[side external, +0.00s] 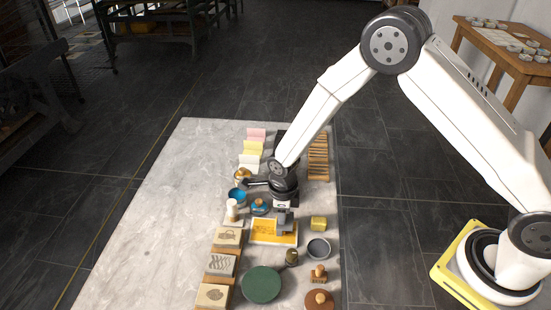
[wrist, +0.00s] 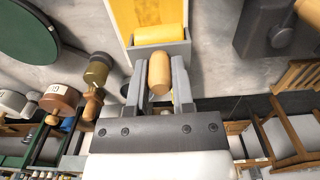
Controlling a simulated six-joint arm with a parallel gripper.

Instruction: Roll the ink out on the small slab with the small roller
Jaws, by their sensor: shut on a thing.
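The small slab (side external: 258,241) lies on the marble table, pale at its rim, with a yellow-orange ink layer over its middle. It also shows at the top of the wrist view (wrist: 125,14). The small roller has a yellow cylinder (wrist: 158,34) in a grey frame and a wooden handle (wrist: 159,73). My gripper (wrist: 160,82) is shut on the handle, one finger on each side. In the side view my gripper (side external: 285,222) is over the slab's right part and hides some of it. The cylinder is at the inked area; I cannot tell whether it touches.
A green disc (side external: 262,284) is nearer the camera. The table's far left is clear.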

